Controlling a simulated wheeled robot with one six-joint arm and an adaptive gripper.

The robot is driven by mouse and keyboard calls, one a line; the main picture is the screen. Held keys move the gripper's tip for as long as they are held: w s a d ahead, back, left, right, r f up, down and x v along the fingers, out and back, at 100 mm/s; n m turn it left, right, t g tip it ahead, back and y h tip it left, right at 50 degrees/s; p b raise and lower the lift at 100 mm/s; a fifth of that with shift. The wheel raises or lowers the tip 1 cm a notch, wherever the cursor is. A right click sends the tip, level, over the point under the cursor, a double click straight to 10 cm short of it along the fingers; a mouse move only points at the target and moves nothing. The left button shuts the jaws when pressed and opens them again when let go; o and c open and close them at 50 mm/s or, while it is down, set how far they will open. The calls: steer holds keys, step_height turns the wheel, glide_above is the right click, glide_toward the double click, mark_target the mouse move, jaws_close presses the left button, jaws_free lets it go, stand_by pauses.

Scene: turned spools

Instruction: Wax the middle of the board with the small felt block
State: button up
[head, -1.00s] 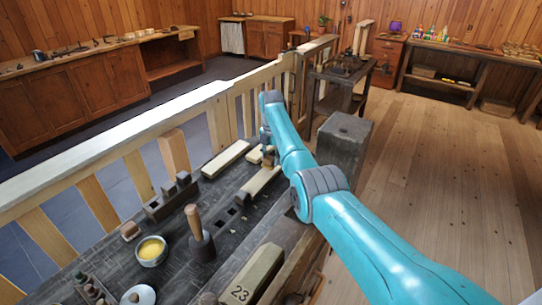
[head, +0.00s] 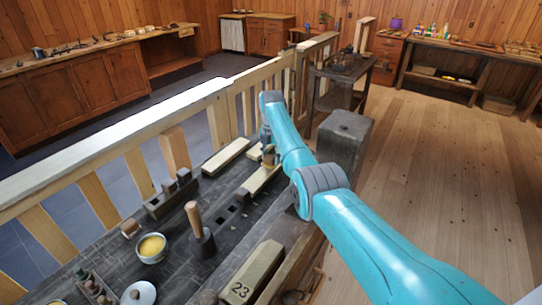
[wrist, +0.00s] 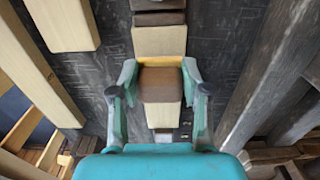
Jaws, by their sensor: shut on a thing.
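The felt block (wrist: 160,84), brown on top with a yellowish strip along its far edge, sits between the fingers of my gripper (wrist: 160,92) in the wrist view. Both fingers are closed on its sides. Below it lies a pale narrow board (wrist: 160,41), showing beyond and on the near side of the block; the part underneath is hidden. The block appears to be on or just above the board; I cannot tell contact. In the head view the board (head: 262,179) lies on the dark bench and my arm partly hides my gripper (head: 268,152).
A second pale board (head: 225,157) lies to the left. A bowl of yellow wax (head: 151,248), a mallet (head: 201,240) and a block marked 23 (head: 257,273) stand nearer on the bench. A wooden railing (head: 130,130) runs along the bench's far side.

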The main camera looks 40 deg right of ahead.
steer(key=shift+f, duration=0.55)
